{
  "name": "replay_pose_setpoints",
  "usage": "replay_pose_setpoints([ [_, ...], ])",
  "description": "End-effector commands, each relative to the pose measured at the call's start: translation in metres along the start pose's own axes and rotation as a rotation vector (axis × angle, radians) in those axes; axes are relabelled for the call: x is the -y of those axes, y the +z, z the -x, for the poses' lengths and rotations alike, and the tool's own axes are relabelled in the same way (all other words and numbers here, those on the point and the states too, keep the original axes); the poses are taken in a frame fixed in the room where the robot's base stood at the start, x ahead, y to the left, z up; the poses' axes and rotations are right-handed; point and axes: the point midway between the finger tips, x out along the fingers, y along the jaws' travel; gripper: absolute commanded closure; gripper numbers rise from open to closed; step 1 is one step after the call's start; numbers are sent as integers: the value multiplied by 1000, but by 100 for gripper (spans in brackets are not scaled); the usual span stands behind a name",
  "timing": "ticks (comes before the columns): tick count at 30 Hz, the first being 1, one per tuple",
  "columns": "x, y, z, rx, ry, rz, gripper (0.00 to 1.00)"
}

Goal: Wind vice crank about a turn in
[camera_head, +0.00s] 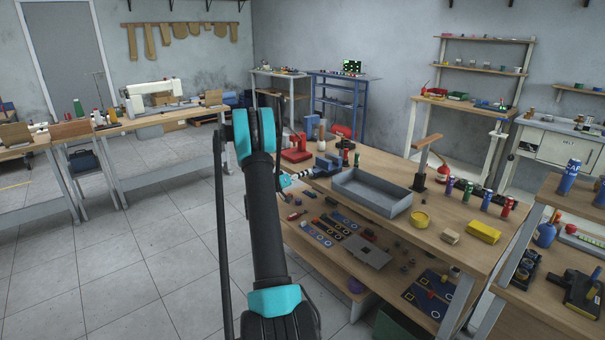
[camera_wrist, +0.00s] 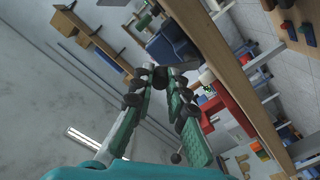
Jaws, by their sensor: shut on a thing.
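The blue vice (camera_head: 326,163) stands at the near left edge of the wooden workbench. It also shows in the wrist view as a blue body (camera_wrist: 172,45) just beyond my fingertips. My gripper (camera_head: 287,181) is at the vice's front, partly behind my own dark arm. In the wrist view its two teal fingers close in toward each other at the tips (camera_wrist: 160,79), around a small dark part of the vice crank. The fingers cover most of the crank, so its turn angle is hard to tell.
A grey tray (camera_head: 371,194) lies on the workbench (camera_head: 395,226) right of the vice. Red equipment (camera_head: 297,149) stands behind it. A lower shelf holds many small parts. The floor at left is clear.

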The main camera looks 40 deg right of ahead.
Motion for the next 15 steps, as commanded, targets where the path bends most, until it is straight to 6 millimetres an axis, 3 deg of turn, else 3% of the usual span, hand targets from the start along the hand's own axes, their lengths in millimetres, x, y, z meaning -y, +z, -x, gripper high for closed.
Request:
replay_pose_setpoints([
  [15,-3,20,1,0,-1,-448,100],
])
